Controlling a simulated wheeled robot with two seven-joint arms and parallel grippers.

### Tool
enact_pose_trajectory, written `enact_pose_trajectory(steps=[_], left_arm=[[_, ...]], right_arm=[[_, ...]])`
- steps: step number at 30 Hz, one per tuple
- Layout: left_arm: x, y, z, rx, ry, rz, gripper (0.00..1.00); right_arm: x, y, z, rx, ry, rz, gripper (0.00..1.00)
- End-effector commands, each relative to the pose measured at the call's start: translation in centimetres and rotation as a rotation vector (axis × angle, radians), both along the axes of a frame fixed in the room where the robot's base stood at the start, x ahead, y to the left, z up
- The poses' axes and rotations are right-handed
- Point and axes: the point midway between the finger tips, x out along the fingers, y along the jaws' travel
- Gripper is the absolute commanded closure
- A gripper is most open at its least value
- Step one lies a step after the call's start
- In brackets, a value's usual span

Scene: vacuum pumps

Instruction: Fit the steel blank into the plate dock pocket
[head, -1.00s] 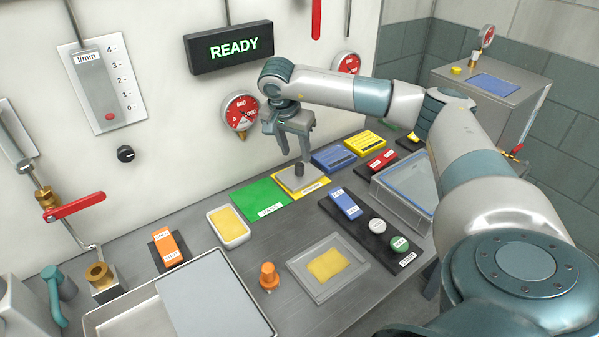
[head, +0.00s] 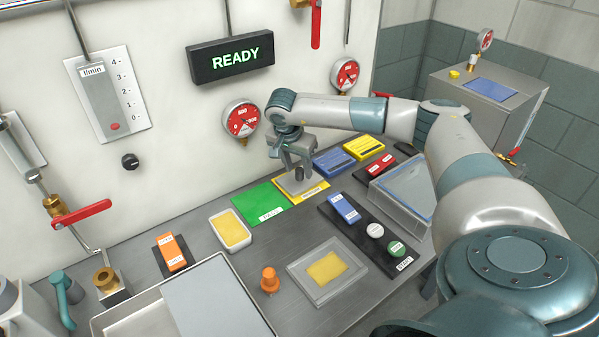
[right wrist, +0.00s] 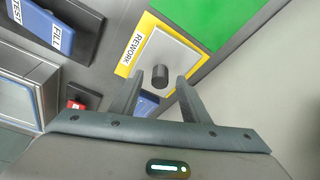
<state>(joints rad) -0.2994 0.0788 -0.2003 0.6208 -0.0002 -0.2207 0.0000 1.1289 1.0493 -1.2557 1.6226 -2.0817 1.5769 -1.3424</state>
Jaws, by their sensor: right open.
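The steel blank (head: 291,187) is a flat grey square plate with a short dark knob (right wrist: 160,76) on top. It lies on the yellow mat labelled REWORK (right wrist: 130,58). My right gripper (head: 295,169) is open just above the blank. In the right wrist view its two fingers stand on either side of the knob, with gaps showing. A shallow clear-edged square tray with a yellow area inside (head: 313,285) lies at the front middle; I cannot tell for sure that it is the plate dock. My left gripper is not in view.
A green mat (head: 258,203) adjoins the yellow one. A black strip with a blue switch and round buttons (head: 362,248) lies to the right. An orange peg (head: 269,280) stands left of the clear-edged tray. A white tray of yellow material (head: 231,229) sits near the wall.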

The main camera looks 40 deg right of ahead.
Motion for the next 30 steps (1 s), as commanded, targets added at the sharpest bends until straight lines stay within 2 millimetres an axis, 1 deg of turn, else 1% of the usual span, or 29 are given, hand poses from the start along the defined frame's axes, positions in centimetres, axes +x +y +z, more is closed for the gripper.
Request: enact_pose_trajectory(steps=[1,5,18,23,24,30], left_arm=[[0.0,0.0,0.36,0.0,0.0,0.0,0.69],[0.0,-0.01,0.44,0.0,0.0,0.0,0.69],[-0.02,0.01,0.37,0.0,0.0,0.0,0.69],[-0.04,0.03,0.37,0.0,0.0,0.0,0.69],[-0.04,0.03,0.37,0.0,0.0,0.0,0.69],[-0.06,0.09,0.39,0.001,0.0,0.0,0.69]], right_arm=[[-0.01,-0.12,-0.39,0.0,0.002,-0.001,0.58],[0.05,-0.32,-1.02,0.0,0.001,0.0,0.58],[0.06,-0.31,-1.05,0.0,0.0,0.0,0.58],[0.06,-0.31,-1.04,0.0,0.0,0.0,0.96],[0.06,-0.31,-1.04,0.0,0.0,0.0,1.0],[0.12,-0.33,-0.93,0.0,-0.002,0.0,1.0]])
